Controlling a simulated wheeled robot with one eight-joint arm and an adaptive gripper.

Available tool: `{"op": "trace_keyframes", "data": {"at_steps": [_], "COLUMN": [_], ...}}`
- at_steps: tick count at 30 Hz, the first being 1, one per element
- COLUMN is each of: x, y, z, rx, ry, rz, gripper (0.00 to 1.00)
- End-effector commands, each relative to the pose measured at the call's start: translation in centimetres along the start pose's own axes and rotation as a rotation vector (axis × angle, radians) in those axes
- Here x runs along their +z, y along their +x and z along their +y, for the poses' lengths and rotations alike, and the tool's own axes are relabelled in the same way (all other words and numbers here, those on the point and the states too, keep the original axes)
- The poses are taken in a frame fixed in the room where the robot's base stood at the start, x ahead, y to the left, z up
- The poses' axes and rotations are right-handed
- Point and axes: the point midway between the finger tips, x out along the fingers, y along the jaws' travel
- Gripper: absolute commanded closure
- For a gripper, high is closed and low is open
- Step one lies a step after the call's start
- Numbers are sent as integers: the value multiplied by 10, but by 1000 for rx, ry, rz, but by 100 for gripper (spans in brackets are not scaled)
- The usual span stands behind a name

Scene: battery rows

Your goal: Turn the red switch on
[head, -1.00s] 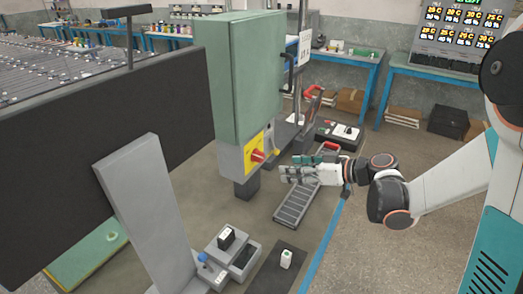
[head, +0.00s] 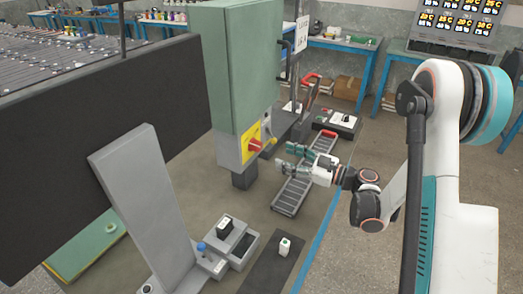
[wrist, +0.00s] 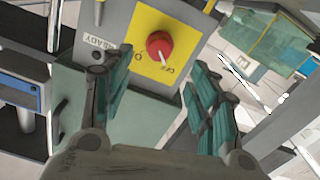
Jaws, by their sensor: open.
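The red switch (head: 256,144) is a round knob on a yellow plate (head: 248,153), low on the green and grey cabinet. In the wrist view the red switch (wrist: 159,44) carries a white mark pointing down and right, toward lettering that seems to read OFF. My gripper (head: 284,157) is to the right of the switch, apart from it, with nothing between its fingers. In the wrist view my gripper (wrist: 158,60) has its teal-padded fingers spread, and the knob appears between and beyond the tips.
A large dark panel (head: 110,140) is at left. A roller track (head: 292,192) lies below my gripper. Open floor lies at right.

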Motion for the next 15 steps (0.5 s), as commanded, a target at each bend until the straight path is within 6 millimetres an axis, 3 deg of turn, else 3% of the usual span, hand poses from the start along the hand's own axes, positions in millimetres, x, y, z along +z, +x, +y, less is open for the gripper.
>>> {"op": "trace_keyframes", "data": {"at_steps": [9, 15], "x": [2, 1], "y": [63, 90], "z": [-1, -1], "rx": [-3, -2], "ry": [1, 1], "rz": [0, 0], "gripper": [46, 46]}}
